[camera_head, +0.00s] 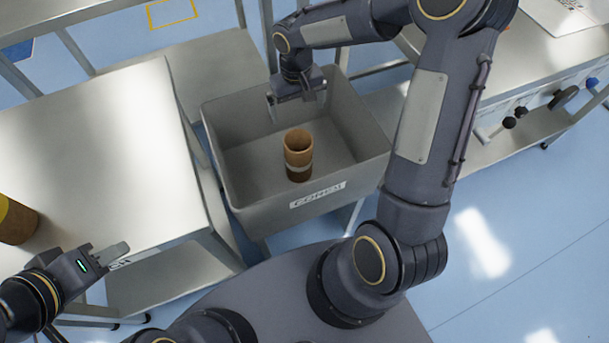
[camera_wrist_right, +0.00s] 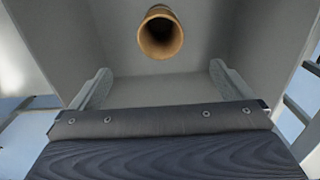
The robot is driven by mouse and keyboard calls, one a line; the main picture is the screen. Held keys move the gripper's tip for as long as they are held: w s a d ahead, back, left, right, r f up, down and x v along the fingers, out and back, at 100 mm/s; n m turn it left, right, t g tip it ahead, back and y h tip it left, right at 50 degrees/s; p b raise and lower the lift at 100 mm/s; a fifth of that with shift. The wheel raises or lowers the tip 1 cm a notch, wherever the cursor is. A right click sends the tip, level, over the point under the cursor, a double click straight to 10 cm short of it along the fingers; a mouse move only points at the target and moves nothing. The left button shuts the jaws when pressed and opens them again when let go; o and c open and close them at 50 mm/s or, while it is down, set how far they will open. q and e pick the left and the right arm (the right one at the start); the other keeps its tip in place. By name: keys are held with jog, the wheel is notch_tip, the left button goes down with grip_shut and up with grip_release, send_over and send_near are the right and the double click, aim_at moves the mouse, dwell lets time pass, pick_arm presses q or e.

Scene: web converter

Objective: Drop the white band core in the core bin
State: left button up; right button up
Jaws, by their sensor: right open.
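The core with the white band (camera_head: 298,164) is a brown hollow tube with a pale band around its middle. In the head view it is roughly upright inside the grey core bin (camera_head: 318,200), close to the labelled front wall. I cannot tell whether it touches the bin floor. In the right wrist view its open end (camera_wrist_right: 160,38) faces the camera, beyond the fingertips. My right gripper (camera_head: 297,100) is open and empty over the back of the bin, apart from the core. My left gripper (camera_head: 110,255) is by the left table's front edge, away from the bin; its finger gap is unclear.
A metal table (camera_head: 85,160) stands left of the bin, with a brown and yellow roll (camera_head: 15,220) at its left end. Another metal bench (camera_head: 540,65) with dark knobs is at the right. Blue floor (camera_head: 540,230) is open at the lower right.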

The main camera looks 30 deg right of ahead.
jog(key=shift+r, duration=2.75)
jog(key=s+d+r+t+y+p, duration=0.1)
jog(key=s+r+t+y+p, duration=0.15)
jog(key=s+r, duration=0.9)
jog(key=s+a+r+m+t+y+p, duration=0.1)
jog(key=s+a+t+p, duration=0.2)
jog(key=s, duration=0.8)
jog(key=shift+s+r, duration=0.2)
jog(key=shift+s, duration=0.2)
